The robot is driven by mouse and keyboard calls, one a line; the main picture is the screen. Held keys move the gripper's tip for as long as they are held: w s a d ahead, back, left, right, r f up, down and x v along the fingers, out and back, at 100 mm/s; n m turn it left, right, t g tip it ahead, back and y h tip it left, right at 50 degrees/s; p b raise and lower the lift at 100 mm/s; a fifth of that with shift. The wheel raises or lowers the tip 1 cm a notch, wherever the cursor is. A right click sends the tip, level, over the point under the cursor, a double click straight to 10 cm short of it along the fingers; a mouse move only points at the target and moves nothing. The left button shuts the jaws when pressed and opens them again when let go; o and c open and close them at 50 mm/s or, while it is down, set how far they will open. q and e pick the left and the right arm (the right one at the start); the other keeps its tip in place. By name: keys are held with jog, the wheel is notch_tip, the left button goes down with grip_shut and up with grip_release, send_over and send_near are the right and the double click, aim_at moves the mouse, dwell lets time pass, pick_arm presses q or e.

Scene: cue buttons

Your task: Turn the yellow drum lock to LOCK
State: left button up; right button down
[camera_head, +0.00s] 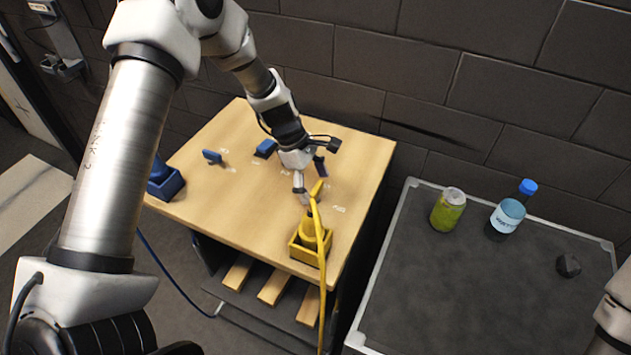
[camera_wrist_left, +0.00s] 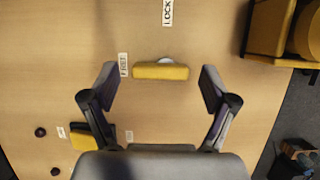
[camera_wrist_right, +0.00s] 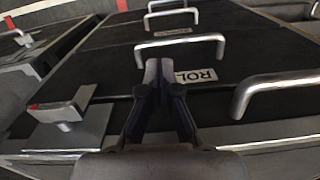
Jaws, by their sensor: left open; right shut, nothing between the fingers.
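The yellow drum lock handle (camera_head: 316,188) stands on the wooden table top, near its right side. In the left wrist view the handle (camera_wrist_left: 162,71) is a short yellow bar lying crosswise, with a pale round base partly showing behind it. A FREE label (camera_wrist_left: 123,64) is beside its left end, and a LOCK label (camera_wrist_left: 167,12) is farther up. My left gripper (camera_wrist_left: 160,88) is open, its fingers apart on either side of the bar with visible gaps. My right gripper (camera_wrist_right: 158,72) is shut and empty, over a dark panel with metal handles.
A yellow box (camera_head: 308,250) with a yellow plug and cable sits at the table's front right corner. Blue parts (camera_head: 212,156) and a blue box (camera_head: 165,184) are to the left.

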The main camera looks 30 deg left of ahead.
pick_arm(q)
jog(key=shift+w+f, duration=0.3)
jog(key=shift+f, duration=0.1)
jog(key=shift+s+r, duration=0.25)
jog(key=shift+s, duration=0.1)
jog(key=c, duration=0.5)
jog(key=shift+s+d, duration=0.1)
jog(key=c, duration=0.5)
jog(key=shift+c, duration=0.8)
